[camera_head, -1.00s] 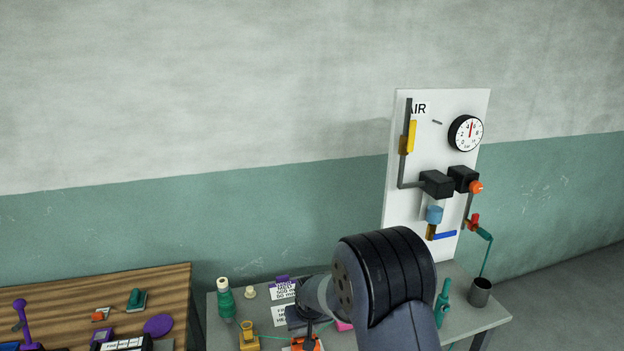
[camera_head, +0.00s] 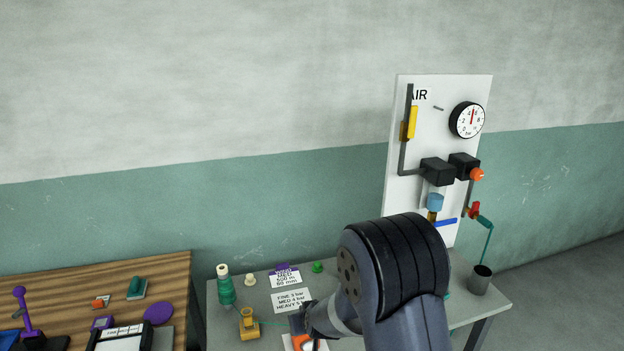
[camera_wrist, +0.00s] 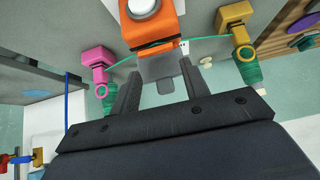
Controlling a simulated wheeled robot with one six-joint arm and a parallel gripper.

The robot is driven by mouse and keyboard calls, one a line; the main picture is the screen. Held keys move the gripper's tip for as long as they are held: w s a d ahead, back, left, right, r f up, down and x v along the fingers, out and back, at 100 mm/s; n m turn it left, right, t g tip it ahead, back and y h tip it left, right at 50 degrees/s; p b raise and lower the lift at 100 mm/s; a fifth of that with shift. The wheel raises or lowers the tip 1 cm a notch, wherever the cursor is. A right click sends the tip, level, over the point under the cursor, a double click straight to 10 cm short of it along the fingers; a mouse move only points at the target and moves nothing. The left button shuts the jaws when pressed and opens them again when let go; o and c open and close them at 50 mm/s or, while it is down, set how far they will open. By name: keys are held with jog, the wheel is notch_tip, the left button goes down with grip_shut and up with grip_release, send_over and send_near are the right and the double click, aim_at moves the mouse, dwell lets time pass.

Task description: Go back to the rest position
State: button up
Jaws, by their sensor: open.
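In the head view my gripper (camera_head: 306,322) is low over the grey bench, partly hidden behind my arm. An orange device (camera_head: 303,344) is beside it, cut by the lower frame edge. In the wrist view my gripper (camera_wrist: 160,82) is open, with its two dark fingers apart. The orange device (camera_wrist: 150,32) with a round white top is just beyond the fingertips. A grey block shows between the fingers; I cannot tell whether they touch it. A green thread runs past the device between a pink fixture (camera_wrist: 98,62) and a yellow fixture (camera_wrist: 236,22).
The grey bench (camera_head: 490,306) holds a green-and-white bottle (camera_head: 225,288), a yellow fixture (camera_head: 249,324), printed cards (camera_head: 292,301) and a dark cup (camera_head: 480,280). A white AIR panel (camera_head: 450,92) with a gauge stands behind. A wooden table (camera_head: 150,270) is at left.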

jog(key=shift+s+d+f+t+y+b, duration=0.2)
jog(key=shift+s+f+t+b, duration=0.35)
jog(key=shift+b, duration=2.7)
jog(key=shift+s+d+f+t+y+b, duration=0.1)
jog(key=shift+f+t+y+b, duration=0.5)
jog(key=shift+b, duration=2.65)
jog(key=shift+s+r+t+h+b, duration=0.1)
jog(key=shift+r+t+h+b, duration=0.3)
jog(key=shift+b, duration=0.3)
jog(key=shift+s+f, duration=0.1)
jog(key=shift+f, duration=0.1)
